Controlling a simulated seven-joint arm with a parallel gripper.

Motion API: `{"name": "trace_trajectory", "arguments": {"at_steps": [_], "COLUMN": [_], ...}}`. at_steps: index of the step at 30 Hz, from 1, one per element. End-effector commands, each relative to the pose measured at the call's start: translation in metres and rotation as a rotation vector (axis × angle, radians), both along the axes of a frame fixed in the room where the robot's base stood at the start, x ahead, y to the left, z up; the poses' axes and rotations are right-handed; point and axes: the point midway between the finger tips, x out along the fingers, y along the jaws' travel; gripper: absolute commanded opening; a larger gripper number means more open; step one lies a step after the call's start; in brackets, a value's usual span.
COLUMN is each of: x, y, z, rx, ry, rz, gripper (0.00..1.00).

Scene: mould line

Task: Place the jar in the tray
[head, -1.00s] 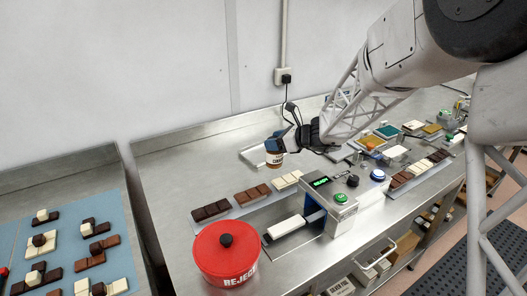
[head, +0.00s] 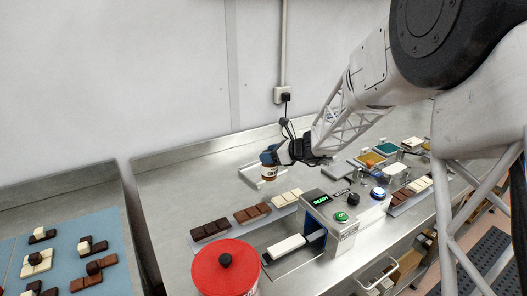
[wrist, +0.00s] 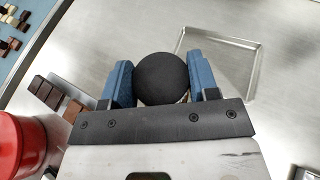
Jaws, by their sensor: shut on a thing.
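The jar (head: 269,173) has a brown body and a pale label. In the wrist view its round black lid (wrist: 162,79) fills the space between two blue fingers. My gripper (head: 272,158) is shut on the jar and holds it upright or nearly so. The tray (wrist: 258,72) is a shallow, empty metal one; in the wrist view it lies to the right of the jar, partly hidden by the right finger. In the head view the jar overlaps the tray (head: 246,167), so I cannot tell its height above it.
Chocolate bars (head: 252,214) lie in a row in front of the tray. A machine with buttons (head: 335,207) stands to the right, and a red-lidded reject bin (head: 225,271) at the front. A blue mat (head: 65,250) with chocolates is at left. The steel table left of the tray is clear.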

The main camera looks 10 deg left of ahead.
Motion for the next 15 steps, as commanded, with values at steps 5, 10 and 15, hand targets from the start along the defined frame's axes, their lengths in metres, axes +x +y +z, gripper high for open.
{"name": "trace_trajectory", "arguments": {"at_steps": [5, 10, 15], "x": [0.022, 0.043, 0.063], "y": [0.011, 0.02, 0.03], "z": [-0.001, -0.004, -0.006], "rx": [0.001, 0.001, 0.0], "ry": [-0.002, -0.001, -0.002], "rz": [0.001, 0.0, 0.001], "gripper": [0.07, 0.07, 0.07]}}
